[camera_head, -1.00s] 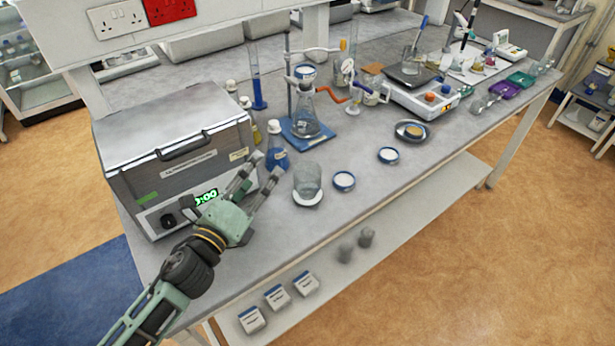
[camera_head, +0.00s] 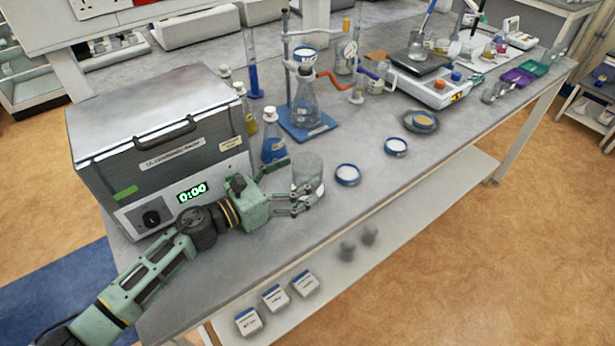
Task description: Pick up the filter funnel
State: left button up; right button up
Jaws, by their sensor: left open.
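The filter funnel (camera_head: 303,55), with a blue rim and a pale inside, appears to sit in the neck of a conical flask (camera_head: 306,104) on a blue-based stand (camera_head: 309,128). My left gripper (camera_head: 291,187) is open at the front of the bench, well in front of the funnel and lower. Its fingers are close to an empty glass beaker (camera_head: 308,170) and overlap it in the picture. I cannot tell whether they touch it. My right gripper is not in view.
A blue-liquid bottle (camera_head: 273,140) is between my gripper and the stand. Blue-rimmed dishes (camera_head: 347,175) lie right of the beaker. A balance (camera_head: 433,88) stands farther right.

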aim_at(319, 164)
pick_arm(q)
jog(key=shift+p+x, duration=0.4)
jog(key=shift+x, duration=1.45)
jog(key=shift+a+f, duration=0.1)
jog(key=shift+c, duration=0.6)
jog(key=c, duration=1.1)
